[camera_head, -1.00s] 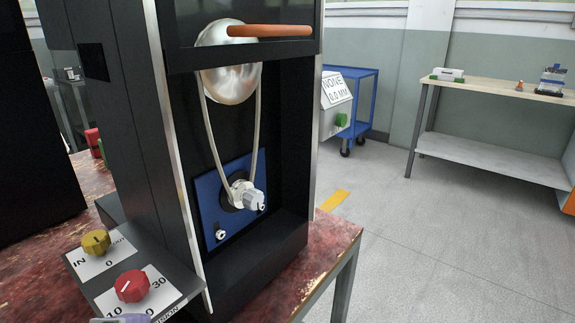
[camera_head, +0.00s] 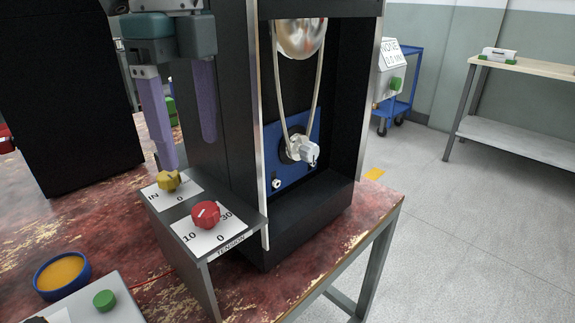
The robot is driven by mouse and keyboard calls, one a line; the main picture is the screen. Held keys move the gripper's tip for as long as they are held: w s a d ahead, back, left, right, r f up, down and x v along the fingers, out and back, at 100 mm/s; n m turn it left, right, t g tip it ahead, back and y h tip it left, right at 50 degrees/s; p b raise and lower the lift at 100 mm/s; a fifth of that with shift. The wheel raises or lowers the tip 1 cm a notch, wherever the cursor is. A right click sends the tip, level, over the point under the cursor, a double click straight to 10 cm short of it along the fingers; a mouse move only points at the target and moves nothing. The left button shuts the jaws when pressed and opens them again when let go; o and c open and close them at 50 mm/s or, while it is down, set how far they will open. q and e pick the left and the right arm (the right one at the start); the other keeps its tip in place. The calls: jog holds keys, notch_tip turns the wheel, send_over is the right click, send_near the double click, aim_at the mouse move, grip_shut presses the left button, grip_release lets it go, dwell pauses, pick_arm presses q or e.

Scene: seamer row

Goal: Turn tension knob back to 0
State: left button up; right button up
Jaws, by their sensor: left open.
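The red tension knob (camera_head: 205,215) sits on a white dial plate marked 10, 0 and 30, on the sloped top of a dark box labelled TENSION. A pale mark shows on its face; I cannot tell exactly which value it points to. My left gripper (camera_head: 188,152) hangs from above, its two purple fingers apart and empty. It is above and behind the red knob, not touching it. The left fingertip is close to the yellow knob (camera_head: 168,180) in the picture; I cannot tell whether they touch. My right gripper is not in view.
The black machine housing (camera_head: 235,110) with a belt and blue panel (camera_head: 290,170) stands right beside the knob box. A blue-rimmed bowl (camera_head: 62,276) and a grey box with a green button (camera_head: 105,299) are at front left. Worn red tabletop (camera_head: 115,220) lies bare left of the knobs.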

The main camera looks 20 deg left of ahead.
aim_at(204, 208)
pick_arm(q)
notch_tip(204, 208, down, 10)
jog(key=shift+r+b, duration=0.25)
jog(key=shift+b, duration=0.5)
grip_shut()
